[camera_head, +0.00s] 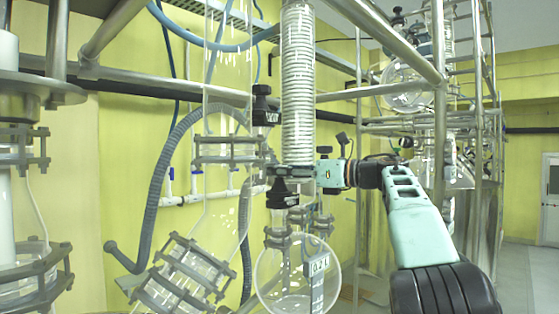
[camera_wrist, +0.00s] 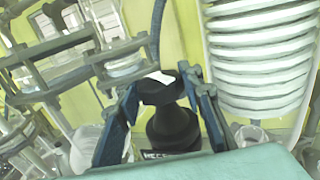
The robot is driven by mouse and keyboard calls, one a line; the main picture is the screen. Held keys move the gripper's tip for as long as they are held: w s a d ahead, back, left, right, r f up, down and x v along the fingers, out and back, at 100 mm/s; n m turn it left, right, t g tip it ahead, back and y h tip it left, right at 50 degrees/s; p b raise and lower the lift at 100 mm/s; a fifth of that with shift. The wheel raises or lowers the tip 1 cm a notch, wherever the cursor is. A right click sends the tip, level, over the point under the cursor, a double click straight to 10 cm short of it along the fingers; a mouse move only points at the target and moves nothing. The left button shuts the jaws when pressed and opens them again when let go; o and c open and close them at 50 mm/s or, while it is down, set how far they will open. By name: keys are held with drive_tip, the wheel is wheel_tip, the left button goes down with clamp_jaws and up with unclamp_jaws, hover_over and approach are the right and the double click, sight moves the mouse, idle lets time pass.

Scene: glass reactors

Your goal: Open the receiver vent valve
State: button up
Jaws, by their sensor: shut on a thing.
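The receiver vent valve shows in the wrist view as a black knob (camera_wrist: 160,92) with a white mark on top, above a flared black body (camera_wrist: 172,130) and a partly hidden label. My gripper (camera_wrist: 164,86) has one dark finger on each side of the knob and is shut on it. In the head view, my gripper (camera_head: 290,171) reaches in from the right at the column's lower end. A black valve part (camera_head: 280,195) shows just below it, above the round glass receiver flask (camera_head: 298,272). The fingers' exact contact is hard to see there.
A coiled glass condenser (camera_head: 298,85) rises directly above my gripper. Another black labelled valve (camera_head: 265,105) sits on its left. Clamped glass pipes (camera_head: 215,200) stand at left, and metal frame rails (camera_head: 385,90) cross behind and above my arm.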

drive_tip(key=shift+r+n+g+y+p, duration=0.1)
drive_tip(key=shift+n+g+y+p, duration=0.2)
drive_tip(key=shift+n+g+p, duration=1.2)
drive_tip(key=shift+m+g+y+p, duration=0.25)
drive_tip(key=shift+g+p, duration=0.25)
drive_tip(key=shift+p, duration=2.15)
drive_tip(key=shift+f+n+g+p, duration=0.2)
drive_tip(key=shift+n+g+p, duration=0.1)
drive_tip(key=shift+p, duration=0.2)
drive_tip(key=o, duration=0.9)
drive_tip(key=shift+a, duration=0.1)
drive_tip(key=shift+o, duration=0.2)
drive_tip(key=shift+s+r, duration=0.1)
drive_tip(key=shift+b, duration=0.3)
drive_tip(key=shift+f+t+b, duration=0.25)
drive_tip(key=shift+t+b, duration=0.25)
drive_tip(key=shift+b, duration=0.7)
drive_tip(key=shift+m+b, duration=0.45)
